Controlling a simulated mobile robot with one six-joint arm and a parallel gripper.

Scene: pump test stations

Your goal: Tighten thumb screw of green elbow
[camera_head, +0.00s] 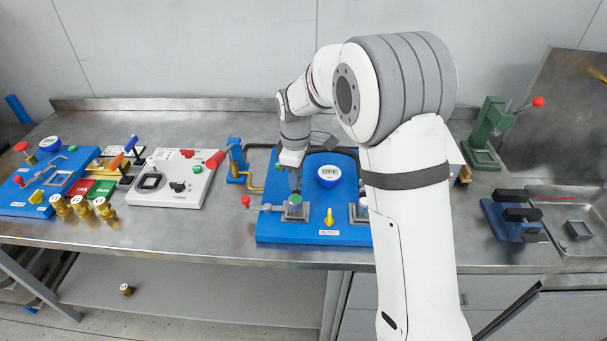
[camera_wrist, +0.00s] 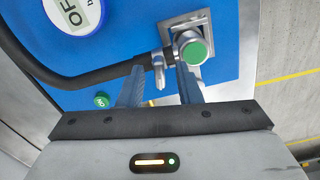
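The green elbow (camera_wrist: 194,48) is a grey metal fitting with a round green cap, in a square grey mount on the blue panel. In the head view it is at the panel's front left (camera_head: 294,199), partly covered by my gripper (camera_head: 296,183). A small grey thumb screw (camera_wrist: 158,72) sticks out beside the elbow, left of it in the wrist view. In the wrist view my gripper (camera_wrist: 161,82) has its fingers apart, with the thumb screw between the tips and gaps showing on both sides. The right finger is close to the elbow; contact cannot be told.
A black hose (camera_wrist: 110,72) runs to the elbow. The blue panel (camera_head: 275,228) carries a round display (camera_head: 328,175) reading OFF, a yellow knob (camera_head: 329,217) and a red-ended lever (camera_head: 247,202). Brass fittings (camera_head: 82,206) and a white station (camera_head: 172,178) stand to the left.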

